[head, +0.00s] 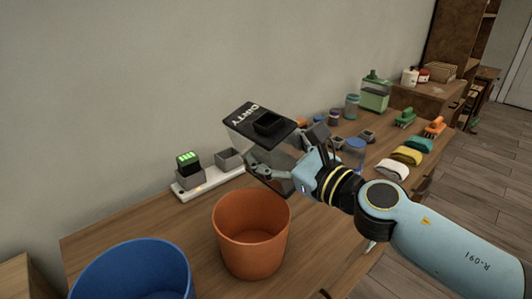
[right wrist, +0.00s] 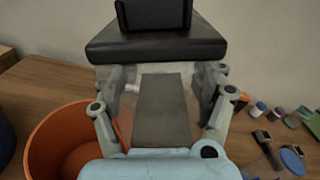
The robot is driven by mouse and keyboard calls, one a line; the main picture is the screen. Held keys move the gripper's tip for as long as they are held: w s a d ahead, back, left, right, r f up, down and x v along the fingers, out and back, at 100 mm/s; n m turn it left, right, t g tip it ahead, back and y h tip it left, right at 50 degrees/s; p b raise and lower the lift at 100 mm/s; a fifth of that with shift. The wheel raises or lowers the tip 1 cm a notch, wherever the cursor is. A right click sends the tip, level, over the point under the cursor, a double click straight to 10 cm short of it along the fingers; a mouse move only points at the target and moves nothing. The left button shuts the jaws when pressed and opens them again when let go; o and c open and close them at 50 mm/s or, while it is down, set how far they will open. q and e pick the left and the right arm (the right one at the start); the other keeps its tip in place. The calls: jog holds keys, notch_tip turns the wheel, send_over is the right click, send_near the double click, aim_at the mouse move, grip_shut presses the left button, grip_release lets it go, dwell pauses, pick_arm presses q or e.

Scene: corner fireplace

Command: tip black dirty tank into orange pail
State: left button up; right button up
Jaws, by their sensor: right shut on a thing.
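The dirty tank (head: 246,130) is a clear box with a black lid marked DIRTY. In the head view it is tilted and held above the table, up and right of the orange pail. My right gripper (head: 276,178) is shut on it. In the right wrist view the tank's black top (right wrist: 156,46) spans the upper middle, with the gripper's fingers (right wrist: 158,100) on both sides of the clear body. The orange pail (head: 251,232) stands upright on the table, its visible inside empty. It also shows at lower left in the right wrist view (right wrist: 60,140). My left gripper is out of view.
A blue bucket (head: 133,272) stands left of the pail. Behind the pail is a white dock (head: 208,180) with a green-lit battery. Several jars, brushes (head: 404,118) and folded cloths (head: 407,155) lie to the right. The wall is close behind.

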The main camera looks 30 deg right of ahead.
jog(key=d+f+n+b, duration=0.2)
jog(key=n, duration=0.1)
jog(key=shift+w+f+n+b, duration=0.15)
jog(key=shift+f+n+b, duration=0.15)
jog(key=shift+b, duration=0.1)
jog(key=f+n+b, duration=0.1)
jog(key=d+f+n+b, duration=0.1)
jog(key=shift+d+n, duration=0.2)
jog(key=shift+n, duration=0.2)
jog(key=shift+w+d+r, duration=0.1)
jog(key=shift+r, duration=0.05)
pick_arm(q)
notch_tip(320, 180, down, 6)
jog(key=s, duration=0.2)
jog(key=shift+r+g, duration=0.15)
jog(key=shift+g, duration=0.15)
pick_arm(e)
jog(key=shift+d+n, duration=0.1)
jog(key=shift+n, duration=0.4)
pick_arm(q)
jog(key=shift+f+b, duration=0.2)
jog(key=shift+b, duration=0.1)
pick_arm(e)
jog(key=shift+d+n, duration=0.15)
jog(key=shift+n, duration=0.25)
